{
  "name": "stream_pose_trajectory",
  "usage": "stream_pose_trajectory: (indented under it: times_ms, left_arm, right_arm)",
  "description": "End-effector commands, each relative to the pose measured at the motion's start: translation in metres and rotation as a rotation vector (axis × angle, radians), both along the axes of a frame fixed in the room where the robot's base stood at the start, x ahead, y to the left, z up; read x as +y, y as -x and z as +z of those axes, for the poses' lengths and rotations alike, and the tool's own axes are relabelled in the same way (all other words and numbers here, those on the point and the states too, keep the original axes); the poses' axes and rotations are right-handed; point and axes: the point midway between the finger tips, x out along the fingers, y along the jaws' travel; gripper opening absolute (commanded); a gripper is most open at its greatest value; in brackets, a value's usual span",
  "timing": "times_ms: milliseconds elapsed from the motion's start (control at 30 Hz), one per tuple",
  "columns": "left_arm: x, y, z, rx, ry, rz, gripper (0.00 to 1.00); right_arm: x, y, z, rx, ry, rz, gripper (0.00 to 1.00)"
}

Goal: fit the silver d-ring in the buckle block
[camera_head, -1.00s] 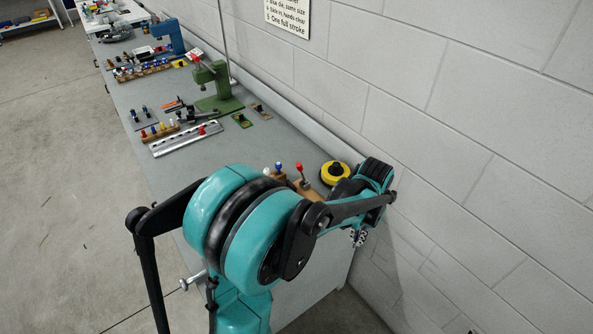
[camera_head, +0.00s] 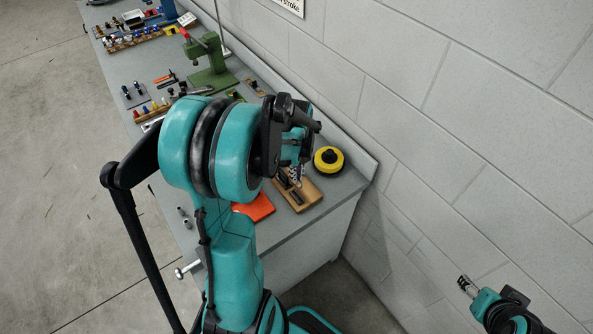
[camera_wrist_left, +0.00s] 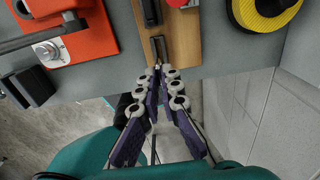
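A wooden block (camera_head: 311,190) with dark slotted pieces lies at the near right end of the bench; I take it for the buckle block. It also shows in the wrist view (camera_wrist_left: 182,50). My left gripper (camera_head: 297,176) is over the block's far part in the head view, partly behind my arm. In the wrist view its fingers (camera_wrist_left: 161,72) converge, tips close together at the block's edge near a dark slotted piece (camera_wrist_left: 158,46). Whether they pinch something thin is unclear. I cannot make out the silver d-ring. My right gripper (camera_head: 467,286) is low at the right, away from the bench.
A yellow and black round thing (camera_head: 328,160) sits beside the block near the wall. An orange-red tool (camera_head: 254,207) lies on its other side. A green press (camera_head: 211,73) and small parts stand farther back. The bench's near edge is close to the block.

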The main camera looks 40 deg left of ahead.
Motion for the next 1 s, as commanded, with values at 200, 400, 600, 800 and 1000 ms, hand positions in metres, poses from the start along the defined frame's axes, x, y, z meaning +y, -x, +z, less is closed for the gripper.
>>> stream_pose_trajectory:
  times_ms: [200, 400, 600, 800, 1000]
  left_arm:
    - [0.001, 0.001, -0.008, 0.0, 0.0, -0.017, 0.0]
    - [0.001, 0.0, -0.025, 0.0, 0.0, -0.016, 0.0]
    - [0.001, 0.001, -0.044, 0.0, 0.0, -0.015, 0.0]
    - [0.001, 0.0, -0.054, 0.0, 0.0, -0.015, 0.0]
    - [0.001, 0.001, -0.054, 0.0, 0.0, -0.015, 0.0]
  right_arm:
    - [0.0, 0.0, -0.006, 0.0, 0.0, 0.0, 0.58]
    - [0.0, 0.0, -0.019, 0.0, 0.0, 0.0, 0.58]
    - [0.0, 0.0, -0.034, 0.0, 0.0, 0.0, 0.58]
    - [0.0, 0.0, -0.041, 0.0, 0.0, 0.0, 0.58]
    - [0.0, 0.0, -0.04, 0.0, 0.0, 0.0, 0.58]
